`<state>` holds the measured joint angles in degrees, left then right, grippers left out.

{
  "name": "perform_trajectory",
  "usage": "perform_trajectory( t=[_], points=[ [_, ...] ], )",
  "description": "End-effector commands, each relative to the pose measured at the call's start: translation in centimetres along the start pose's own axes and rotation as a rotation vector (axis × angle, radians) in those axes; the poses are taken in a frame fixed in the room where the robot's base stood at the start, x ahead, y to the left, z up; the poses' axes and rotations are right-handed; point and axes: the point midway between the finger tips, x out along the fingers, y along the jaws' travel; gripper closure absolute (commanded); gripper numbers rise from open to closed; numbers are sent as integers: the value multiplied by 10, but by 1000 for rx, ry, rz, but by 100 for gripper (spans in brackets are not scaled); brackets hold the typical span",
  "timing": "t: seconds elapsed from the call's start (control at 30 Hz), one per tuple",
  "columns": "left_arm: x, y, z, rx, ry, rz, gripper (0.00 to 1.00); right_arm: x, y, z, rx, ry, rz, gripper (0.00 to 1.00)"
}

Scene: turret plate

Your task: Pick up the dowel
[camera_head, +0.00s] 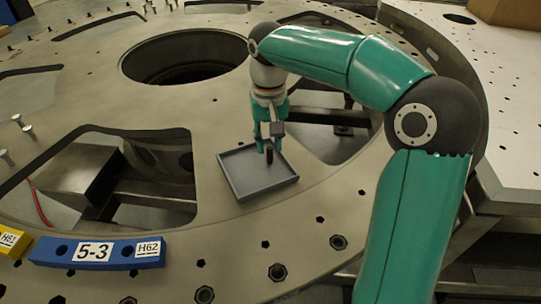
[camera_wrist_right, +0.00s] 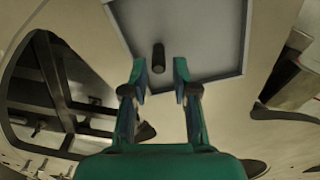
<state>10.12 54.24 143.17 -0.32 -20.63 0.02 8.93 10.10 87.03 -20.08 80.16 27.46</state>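The dowel (camera_wrist_right: 158,58) is a short dark cylinder. In the right wrist view it lies in the grey tray (camera_wrist_right: 205,22), just beyond and between the fingertips. In the head view the dowel (camera_head: 270,155) shows as a small dark upright shape at the tray's (camera_head: 238,190) back part. My right gripper (camera_wrist_right: 160,85) is open, with a gap on both sides of the dowel and nothing held. In the head view the right gripper (camera_head: 268,147) points down over the tray's far edge. Whether the fingers touch the tray cannot be told. My left gripper is not in view.
The round metal plate (camera_head: 330,215) has large cut-outs and several holes. A blue block (camera_head: 95,252) marked 5-3 and a yellow block (camera_head: 12,241) sit at the front left. Several small metal pegs (camera_head: 28,130) stand at the left. A flat metal surface (camera_head: 510,110) lies at the right.

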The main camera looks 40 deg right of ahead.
Motion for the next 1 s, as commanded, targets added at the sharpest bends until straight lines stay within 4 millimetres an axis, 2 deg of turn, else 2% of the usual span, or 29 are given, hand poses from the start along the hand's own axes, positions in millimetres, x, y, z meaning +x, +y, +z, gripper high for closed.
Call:
perform_trajectory(
  t=[0.1, 0.23, 0.53, 0.57, 0.73, 1.0],
  points=[
    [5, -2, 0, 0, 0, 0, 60, 20, 2, 2, 0, -5, 2, 72],
    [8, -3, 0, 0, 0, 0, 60, 36, 2, 2, 0, -3, 1, 72],
    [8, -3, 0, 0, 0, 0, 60, 41, 2, 2, 0, -1, 0, 72],
    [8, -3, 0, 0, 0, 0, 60, 41, 2, 2, 0, -1, 0, 73],
    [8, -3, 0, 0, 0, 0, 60, 41, 2, 2, 1, -1, 0, 100],
    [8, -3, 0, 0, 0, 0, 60, 41, 2, 2, 0, -1, 0, 100]
  ],
)
